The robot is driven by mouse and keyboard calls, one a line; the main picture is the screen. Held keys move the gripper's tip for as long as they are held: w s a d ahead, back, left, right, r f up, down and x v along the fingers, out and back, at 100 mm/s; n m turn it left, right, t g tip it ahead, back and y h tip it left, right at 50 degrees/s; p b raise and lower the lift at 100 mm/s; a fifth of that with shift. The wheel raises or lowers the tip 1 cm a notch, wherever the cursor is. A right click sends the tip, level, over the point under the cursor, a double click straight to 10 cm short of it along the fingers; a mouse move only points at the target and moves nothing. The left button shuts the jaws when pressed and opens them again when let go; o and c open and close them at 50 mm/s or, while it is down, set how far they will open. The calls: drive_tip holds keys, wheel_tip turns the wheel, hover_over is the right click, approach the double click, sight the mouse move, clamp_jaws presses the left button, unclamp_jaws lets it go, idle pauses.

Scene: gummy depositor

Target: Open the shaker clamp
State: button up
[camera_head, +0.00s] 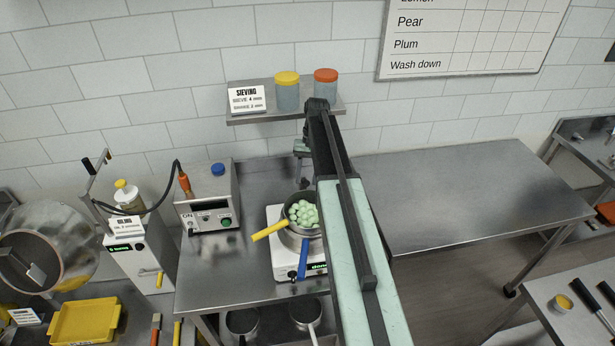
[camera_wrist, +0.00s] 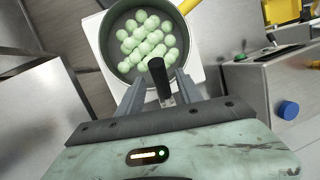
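The shaker (camera_head: 284,262) is a white unit on the steel bench with a lit green display that seems to read "done". A round grey sieve (camera_wrist: 106,48) full of pale green balls sits on it. The sieve's yellow handle (camera_head: 268,231) points left, and a blue handle (camera_head: 303,259) sticks out below it. In the wrist view a black upright lever (camera_wrist: 159,80), apparently the clamp's handle, stands beside the sieve rim. My gripper (camera_wrist: 160,82) is open, with one finger on each side of the lever and gaps showing.
A control box (camera_head: 208,199) with a blue knob stands left of the shaker. A wall shelf (camera_head: 290,114) with two jars and a sieving sign is above. The steel table (camera_head: 460,190) on the right is bare.

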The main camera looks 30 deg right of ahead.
wheel_tip(320, 180, up, 4)
drive_tip(key=p, duration=0.4)
drive_tip(key=shift+r, duration=0.1)
drive_tip(key=s+a, duration=0.2)
drive_tip(key=s, duration=0.5)
drive_tip(key=s+a+p, duration=0.1)
drive_tip(key=s+a, duration=0.1)
drive_tip(key=s, duration=0.6)
drive_tip(key=shift+a+r, duration=0.4)
drive_tip(key=shift+s, duration=0.1)
